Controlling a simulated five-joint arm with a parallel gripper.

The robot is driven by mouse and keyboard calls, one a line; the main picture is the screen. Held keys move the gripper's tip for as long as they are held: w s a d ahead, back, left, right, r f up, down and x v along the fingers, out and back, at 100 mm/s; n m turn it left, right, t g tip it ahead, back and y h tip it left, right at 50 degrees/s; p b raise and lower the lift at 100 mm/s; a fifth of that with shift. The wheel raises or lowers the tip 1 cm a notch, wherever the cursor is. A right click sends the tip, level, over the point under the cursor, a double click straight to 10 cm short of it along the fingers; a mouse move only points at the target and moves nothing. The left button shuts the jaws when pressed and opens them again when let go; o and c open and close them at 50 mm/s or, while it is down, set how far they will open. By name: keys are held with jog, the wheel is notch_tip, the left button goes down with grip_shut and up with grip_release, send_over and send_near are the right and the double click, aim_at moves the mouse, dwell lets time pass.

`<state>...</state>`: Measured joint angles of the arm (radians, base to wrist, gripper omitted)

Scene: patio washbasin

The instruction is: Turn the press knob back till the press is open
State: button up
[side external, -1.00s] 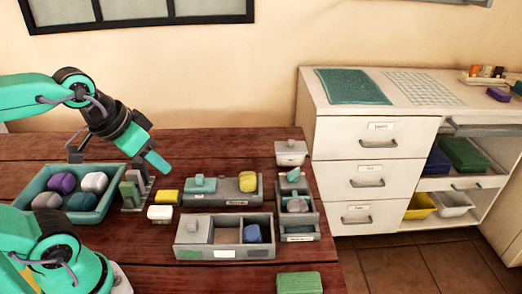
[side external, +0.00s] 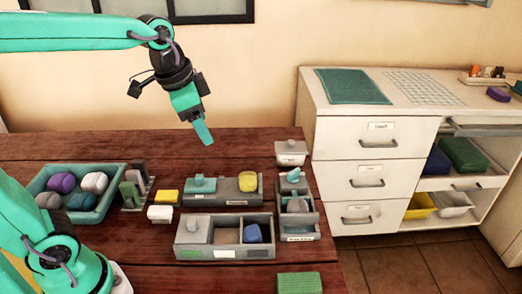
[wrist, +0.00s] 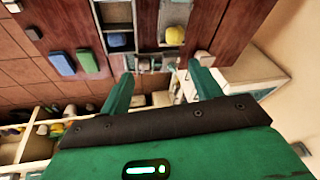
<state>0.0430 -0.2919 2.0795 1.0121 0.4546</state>
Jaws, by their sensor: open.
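A narrow grey unit (side external: 311,221) with a teal knob (side external: 293,175) on top and a grey lump (side external: 297,206) inside stands at the table's right; it looks like the press. A second teal knob (side external: 200,181) sits on a grey two-part tray (side external: 228,199) that holds a yellow lump (side external: 247,181). I cannot tell for certain which knob belongs to the press. My gripper (side external: 204,134) hangs above and behind the two-part tray, clear of both knobs. Its two teal fingers (wrist: 163,85) are apart and empty in the wrist view, which also shows the yellow lump (wrist: 174,36).
A lidded grey tray (side external: 215,256) with a blue lump (side external: 252,233) stands in front. A teal tray (side external: 112,210) of several lumps, upright grey blocks (side external: 133,188), a yellow block (side external: 168,197) and a white block (side external: 160,213) stand left. A green block (side external: 299,282) lies at the front right.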

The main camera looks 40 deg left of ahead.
jog(key=w+d+f+m+g, duration=0.25)
jog(key=w+m, duration=0.35)
jog(key=w, duration=0.8)
jog(key=m+g, duration=0.1)
jog(key=m, duration=0.6)
send_near(293, 170)
jog(key=shift+d+f, duration=0.1)
jog(key=shift+f, duration=0.05)
jog(key=shift+w+d+f+g, duration=0.15)
jog(key=shift+w+f+g, duration=0.1)
jog(key=shift+f, duration=0.2)
jog(key=shift+f, duration=0.1)
jog(key=shift+f, duration=3.8)
jog(key=shift+c, duration=0.2)
jog(key=c, duration=0.9)
